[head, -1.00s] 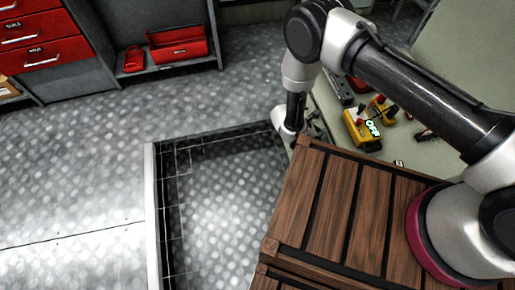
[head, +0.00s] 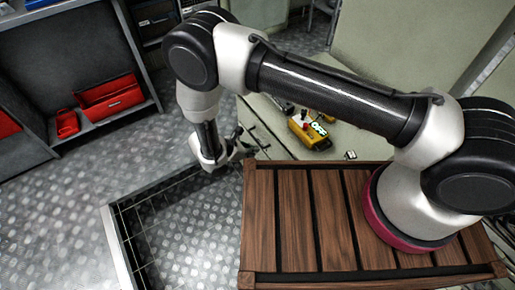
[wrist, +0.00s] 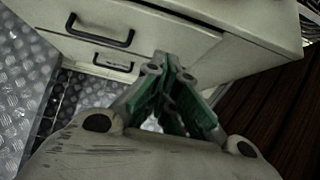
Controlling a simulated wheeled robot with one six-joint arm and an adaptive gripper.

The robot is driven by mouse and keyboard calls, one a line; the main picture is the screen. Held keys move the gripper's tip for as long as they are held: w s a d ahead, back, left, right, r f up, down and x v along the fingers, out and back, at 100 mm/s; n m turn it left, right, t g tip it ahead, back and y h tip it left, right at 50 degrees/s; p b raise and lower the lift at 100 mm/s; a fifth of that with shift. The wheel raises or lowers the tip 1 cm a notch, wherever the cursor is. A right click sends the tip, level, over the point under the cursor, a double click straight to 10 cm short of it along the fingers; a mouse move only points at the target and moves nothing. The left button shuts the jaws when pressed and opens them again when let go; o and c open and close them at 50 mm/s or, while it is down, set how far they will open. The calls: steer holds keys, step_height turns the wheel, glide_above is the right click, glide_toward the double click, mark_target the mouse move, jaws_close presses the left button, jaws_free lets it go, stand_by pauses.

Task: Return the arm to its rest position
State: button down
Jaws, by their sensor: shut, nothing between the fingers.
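My arm reaches from its red-ringed mount at the right across the head view, bent at a large dark joint at upper left. My gripper (head: 245,140) hangs low near the edge of a pale worktop, left of a yellow device, and looks small and partly obscured there. In the wrist view my gripper (wrist: 168,72) shows green-padded fingers drawn together at the tips, with nothing between them. It points towards a pale drawer unit (wrist: 185,48) with dark handles.
The yellow device (head: 308,130) with a lit display sits on the pale worktop (head: 275,146). Slatted wood (head: 295,215) lies under my arm mount. Red bins (head: 110,98) stand on a shelf at left. Patterned metal floor (head: 60,215) is open at left.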

steer(key=s+d+r+m+g+h, duration=0.1)
steer(key=s+d+r+m+h, duration=0.1)
steer(key=s+d+r, duration=0.3)
steer(key=d+r+m+g+y, duration=0.2)
steer(key=d+r+m, duration=0.25)
steer(key=r, duration=0.65)
steer(key=d+r+m+g+y, duration=0.15)
steer(key=d+r+m, duration=0.35)
steer(key=r, duration=0.6)
steer(key=d+r+m+g+y, duration=0.2)
steer(key=d+r+m+g, duration=0.15)
steer(key=d+r, duration=0.6)
steer(key=s+d+r+m+t+y, duration=0.2)
steer(key=s+d+r+m+t, duration=0.1)
steer(key=d+r, duration=0.4)
steer(key=s+d+r+m+t+y, duration=0.2)
steer(key=s+d+r+m+t, duration=0.2)
steer(key=r, duration=1)
steer(key=s+d+m, duration=0.2)
steer(key=s+d, duration=0.1)
steer(key=d, duration=0.1)
steer(key=shift+m, duration=0.3)
steer(key=shift+s+d, duration=0.1)
